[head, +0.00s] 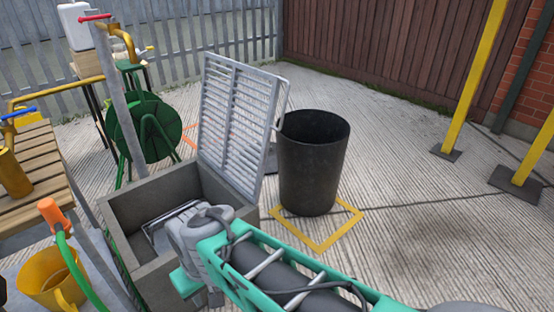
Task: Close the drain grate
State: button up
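The drain grate (238,115) is a light grey slatted panel. It stands open, nearly upright and leaning slightly, along the back right side of a grey concrete drain box (120,208). The box is open at the top, and a pale metal frame shows inside it. My gripper (190,232) is over the near right part of the box, below and in front of the grate and apart from its slats. Its fingers are hidden behind its own body, so I cannot see whether they are open or what they touch.
A black bin (313,165) stands on a yellow floor square right of the grate, close to its edge. A green hose reel (148,128) stands behind left. A wooden bench (30,170) and yellow bucket (52,277) are at left.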

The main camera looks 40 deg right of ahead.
aim_at(220, 169)
jog(key=u, duration=0.3)
jog(key=i, duration=0.6)
jog(key=z, duration=3.4)
jog(key=i, duration=1.65)
jog(key=u, duration=4)
jog(key=i, duration=0.15)
jog(key=u, duration=0.1)
